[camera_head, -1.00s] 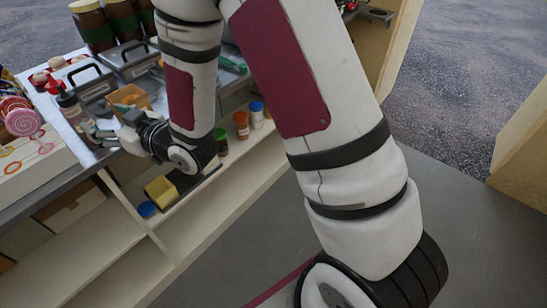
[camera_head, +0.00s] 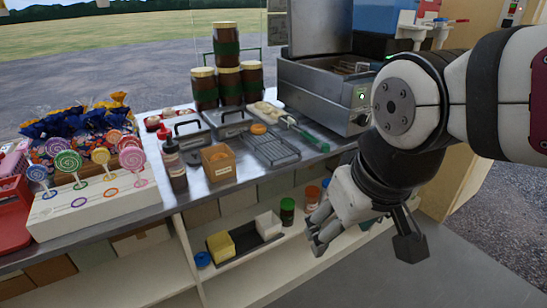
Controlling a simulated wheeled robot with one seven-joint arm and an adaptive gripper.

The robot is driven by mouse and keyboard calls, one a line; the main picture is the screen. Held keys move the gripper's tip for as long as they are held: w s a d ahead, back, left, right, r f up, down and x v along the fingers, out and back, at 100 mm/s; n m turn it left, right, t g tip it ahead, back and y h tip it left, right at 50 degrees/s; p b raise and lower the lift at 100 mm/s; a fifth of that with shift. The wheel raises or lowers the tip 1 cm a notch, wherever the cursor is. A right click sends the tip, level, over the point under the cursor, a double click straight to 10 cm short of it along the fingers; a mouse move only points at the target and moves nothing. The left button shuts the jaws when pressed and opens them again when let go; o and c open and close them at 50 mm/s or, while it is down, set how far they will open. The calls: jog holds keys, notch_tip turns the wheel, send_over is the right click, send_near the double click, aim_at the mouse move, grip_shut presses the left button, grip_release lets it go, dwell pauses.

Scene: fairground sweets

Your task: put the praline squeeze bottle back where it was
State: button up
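A dark brown squeeze bottle (camera_head: 175,170) stands upright on the steel counter, left of a small wooden box. A red-topped bottle (camera_head: 163,134) stands just behind it. I cannot read a label on either, so which one is praline is not clear. My gripper (camera_head: 315,231) hangs in front of the counter and right of the bottles, over the lower shelf. Its fingers look apart and nothing shows between them.
The wooden box (camera_head: 219,163), a wire rack (camera_head: 271,148) and lidded steel bins (camera_head: 230,121) stand on the counter. A lollipop stand (camera_head: 95,205) is left of the bottles. A fryer (camera_head: 325,95) is at right. Jars and small tubs (camera_head: 220,246) sit on the shelf below.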

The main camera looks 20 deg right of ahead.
jog(key=s+g, duration=0.2)
jog(key=s, duration=0.7)
jog(key=shift+r+m+y, duration=0.25)
jog(key=shift+m+y, duration=0.05)
jog(key=shift+m, duration=0.1)
jog(key=shift+s, duration=0.1)
